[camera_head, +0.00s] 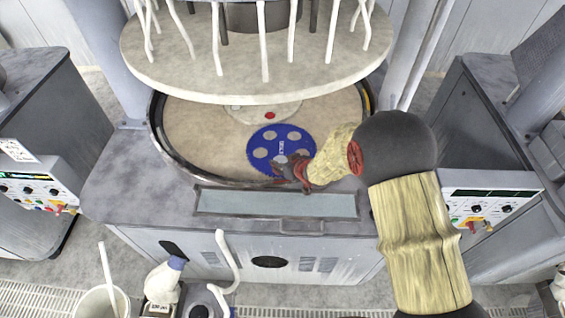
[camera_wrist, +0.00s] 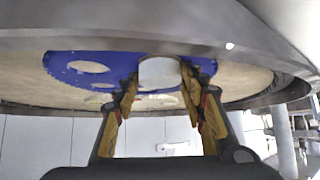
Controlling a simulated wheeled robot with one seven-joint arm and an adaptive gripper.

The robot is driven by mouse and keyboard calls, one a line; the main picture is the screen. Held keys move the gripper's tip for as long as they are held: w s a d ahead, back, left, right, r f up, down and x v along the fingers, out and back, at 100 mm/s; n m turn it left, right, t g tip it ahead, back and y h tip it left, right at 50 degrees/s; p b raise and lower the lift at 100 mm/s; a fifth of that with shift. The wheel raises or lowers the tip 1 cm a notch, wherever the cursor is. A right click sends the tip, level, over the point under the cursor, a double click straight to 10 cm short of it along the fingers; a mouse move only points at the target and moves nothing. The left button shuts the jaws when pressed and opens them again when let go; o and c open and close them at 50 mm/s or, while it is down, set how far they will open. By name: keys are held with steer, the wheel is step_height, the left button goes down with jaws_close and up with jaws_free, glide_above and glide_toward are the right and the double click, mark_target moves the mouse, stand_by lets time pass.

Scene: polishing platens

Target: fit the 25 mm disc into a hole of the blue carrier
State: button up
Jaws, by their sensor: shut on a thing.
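The blue carrier (camera_head: 272,146), a toothed disc with several round holes and small white lettering, lies flat on the beige platen; part of it also shows in the wrist view (camera_wrist: 117,60). My gripper (camera_head: 283,165) is over the carrier's front edge. In the wrist view my gripper (camera_wrist: 160,82) is shut on a pale grey round disc (camera_wrist: 160,71), which sits between the two fingertips in front of the blue carrier. Whether the disc touches the carrier or lines up with a hole cannot be told. My gripper hides the carrier's front right part.
The beige platen (camera_head: 215,140) has a raised dark rim. A large round upper plate (camera_head: 190,65) with white hoses hangs above its back. A pale plate with a red dot (camera_head: 269,115) lies behind the carrier. A grey-blue strip (camera_head: 240,203) runs along the front.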

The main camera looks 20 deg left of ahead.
steer(key=shift+f, duration=0.35)
stand_by(0.3)
steer(key=o, duration=1.3)
steer(key=shift+s+f, duration=0.1)
steer(key=shift+c, duration=0.2)
steer(key=shift+d, duration=0.1)
steer(key=v, duration=1.2)
steer(key=shift+r, duration=0.2)
steer(key=shift+w+b, duration=0.25)
steer(key=shift+b, duration=0.05)
